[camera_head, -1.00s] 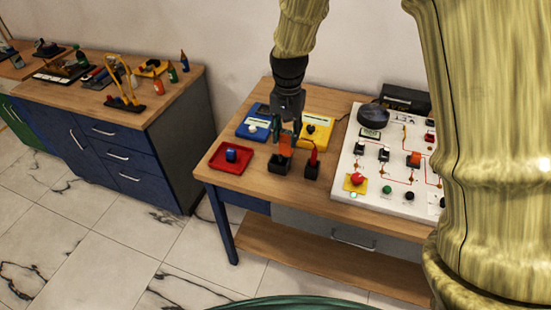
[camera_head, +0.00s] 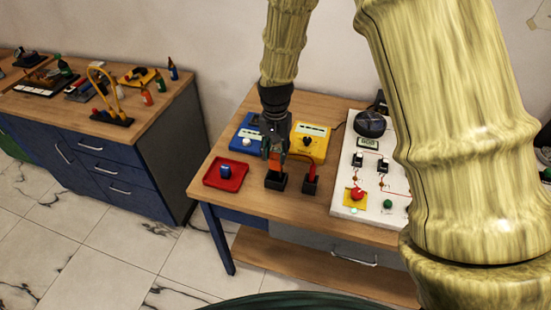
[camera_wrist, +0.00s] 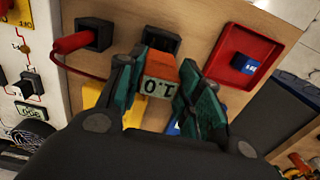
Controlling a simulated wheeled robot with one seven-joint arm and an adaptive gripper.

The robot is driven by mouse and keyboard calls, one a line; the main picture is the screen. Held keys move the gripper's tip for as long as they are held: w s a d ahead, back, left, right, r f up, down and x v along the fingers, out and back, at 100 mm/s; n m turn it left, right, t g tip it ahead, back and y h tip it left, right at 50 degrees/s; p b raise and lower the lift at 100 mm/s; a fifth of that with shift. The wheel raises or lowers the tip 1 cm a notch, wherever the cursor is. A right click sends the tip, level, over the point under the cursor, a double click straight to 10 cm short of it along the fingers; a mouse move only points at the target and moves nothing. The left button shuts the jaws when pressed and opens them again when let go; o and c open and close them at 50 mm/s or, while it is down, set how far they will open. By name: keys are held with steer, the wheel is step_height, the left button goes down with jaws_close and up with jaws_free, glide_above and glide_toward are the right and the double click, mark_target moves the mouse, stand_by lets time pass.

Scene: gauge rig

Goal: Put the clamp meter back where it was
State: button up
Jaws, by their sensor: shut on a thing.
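The clamp meter (camera_wrist: 158,66) is orange with a pale display. In the wrist view it sits between my gripper's teal fingers, display toward the camera. My gripper (camera_head: 275,148) is shut on it and points down at the table. The meter's orange body also shows in the head view (camera_head: 275,164), partly hidden by the fingers. Its far end is at a black square holder (camera_head: 276,182), which also shows in the wrist view (camera_wrist: 163,38). The meter looks upright at or in the holder's mouth; I cannot tell how deep it is.
A red probe (camera_head: 310,170) with a lead stands in a second black holder (camera_head: 310,186) close to the right. A red tray (camera_head: 212,182) holding a blue piece is to the left. Blue (camera_head: 240,145) and yellow (camera_head: 318,148) meters lie behind. A white circuit board (camera_head: 347,200) is at right.

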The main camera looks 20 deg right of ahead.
mark_target(276, 170)
steer(key=shift+s+f+p, duration=0.35)
steer(key=shift+s+f, duration=0.05)
steer(key=shift+s, duration=0.05)
steer(key=f, duration=0.2)
steer(key=shift+w+f+p, duration=0.3)
steer(key=shift+f+p, duration=0.05)
steer(key=shift+p, duration=0.05)
steer(key=shift+f, duration=0.1)
steer(key=shift+s, duration=0.2)
steer(key=o, duration=1.1)
steer(key=shift+w+f, duration=0.1)
